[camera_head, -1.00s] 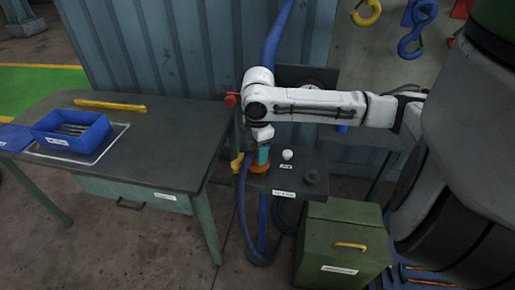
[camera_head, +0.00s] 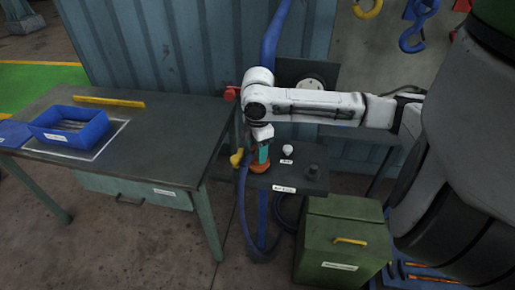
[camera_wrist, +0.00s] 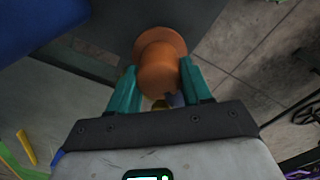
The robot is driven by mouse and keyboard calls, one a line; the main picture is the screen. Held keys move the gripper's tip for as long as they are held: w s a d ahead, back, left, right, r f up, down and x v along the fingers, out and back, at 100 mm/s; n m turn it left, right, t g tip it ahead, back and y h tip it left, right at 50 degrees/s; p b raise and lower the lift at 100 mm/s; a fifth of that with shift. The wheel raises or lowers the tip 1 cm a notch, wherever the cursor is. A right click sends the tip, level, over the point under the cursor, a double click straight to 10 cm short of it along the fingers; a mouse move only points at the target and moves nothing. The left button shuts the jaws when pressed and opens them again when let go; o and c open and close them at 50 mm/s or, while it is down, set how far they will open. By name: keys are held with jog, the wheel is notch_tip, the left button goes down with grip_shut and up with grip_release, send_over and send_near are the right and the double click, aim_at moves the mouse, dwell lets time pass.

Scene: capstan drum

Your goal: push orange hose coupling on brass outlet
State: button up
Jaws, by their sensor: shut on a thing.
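The orange hose coupling (camera_head: 258,168) is at the left end of the small dark shelf, held between the teal fingers of my gripper (camera_head: 263,156). In the wrist view the orange coupling (camera_wrist: 160,66) shows its wide flange beyond the fingertips, and my gripper (camera_wrist: 159,78) is shut on its narrower body. A yellow, brass-like fitting (camera_head: 237,158) stands just left of the coupling; I take it for the outlet but cannot be sure. I cannot tell whether it touches the coupling. A blue hose (camera_head: 242,205) hangs below them.
The dark shelf (camera_head: 318,187) carries a white knob (camera_head: 287,150) and a dark round fitting (camera_head: 313,172). A green bin (camera_head: 343,235) stands below at right. A workbench (camera_head: 160,150) with a blue tray (camera_head: 68,130) is at left. A red handle (camera_head: 231,93) is close to my arm.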

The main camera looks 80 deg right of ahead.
jog(key=shift+f, duration=0.2)
jog(key=o, duration=1.4)
notch_tip(320, 180, up, 11)
jog(key=shift+f+b, duration=0.1)
jog(key=shift+b, duration=0.4)
